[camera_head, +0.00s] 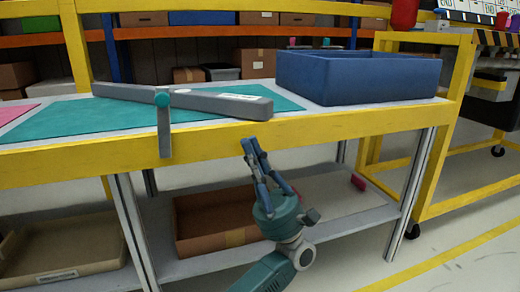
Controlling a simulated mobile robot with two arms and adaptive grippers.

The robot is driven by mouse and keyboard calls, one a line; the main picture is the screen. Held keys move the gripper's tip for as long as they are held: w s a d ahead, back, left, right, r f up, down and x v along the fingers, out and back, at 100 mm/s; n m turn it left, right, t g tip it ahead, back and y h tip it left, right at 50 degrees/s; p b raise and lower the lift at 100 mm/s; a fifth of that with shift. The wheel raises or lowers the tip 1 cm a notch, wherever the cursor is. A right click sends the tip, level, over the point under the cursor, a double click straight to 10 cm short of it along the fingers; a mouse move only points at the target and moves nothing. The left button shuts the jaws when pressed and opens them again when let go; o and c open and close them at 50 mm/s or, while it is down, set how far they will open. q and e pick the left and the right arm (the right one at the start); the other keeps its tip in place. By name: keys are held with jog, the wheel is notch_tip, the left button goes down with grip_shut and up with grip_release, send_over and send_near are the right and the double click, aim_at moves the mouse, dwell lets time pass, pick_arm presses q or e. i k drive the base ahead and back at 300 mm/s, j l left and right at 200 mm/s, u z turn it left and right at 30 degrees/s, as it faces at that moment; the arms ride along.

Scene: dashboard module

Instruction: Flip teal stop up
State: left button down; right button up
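A long grey bar module (222,104) lies on the teal mat at the front of the table. A round teal knob (162,99) sits on it, left of the middle. A grey flat lever (164,135) extends from the knob down over the table's yellow front edge, so it points downward. My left gripper (250,145) is in front of the yellow edge, right of the lever and apart from it. Its dark blue fingers point up and converge at the tips, with nothing seen between them. My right gripper is not in view.
A blue open bin (357,77) stands on the right of the table. The teal mat (75,121) has bare room at left. A brown box (212,222) and a tan tray (62,249) sit on the lower shelf. A yellow-framed cart (452,105) stands at right.

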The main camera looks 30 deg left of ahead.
aim_at(161, 99)
jog(key=k, duration=1)
